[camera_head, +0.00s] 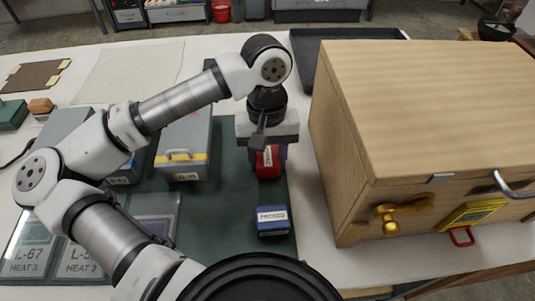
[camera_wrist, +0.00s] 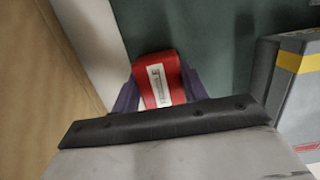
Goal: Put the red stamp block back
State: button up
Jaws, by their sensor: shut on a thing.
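The red stamp block (camera_head: 268,161) has a white label and is held below my gripper (camera_head: 267,158) in the head view. In the wrist view the red block (camera_wrist: 160,80) sits between the two dark purple fingers of my gripper (camera_wrist: 158,92), which are shut on it. The block is over the dark green mat (camera_head: 230,205), near its right edge. I cannot tell whether it touches the mat. A blue block (camera_head: 272,221) with a white label stands on the mat in front of it. The label text on the red block is too small to read.
A large wooden box (camera_head: 345,190) with a brass knob stands close on the right. A grey case (camera_head: 185,140) with a yellow stripe is left of my gripper. Clear labelled sleeves (camera_head: 85,262) lie at front left. A black tray (camera_head: 305,65) is behind.

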aim_at(267, 149)
jog(key=shift+f+b, duration=0.25)
jog(key=shift+b, duration=0.15)
jog(key=o, duration=0.8)
jog(key=shift+r, duration=0.1)
jog(key=shift+r+p, duration=0.1)
jog(key=shift+p, duration=0.2)
notch_tip(267, 149, up, 12)
jog(key=w+b, duration=0.1)
jog(key=shift+w, duration=0.4)
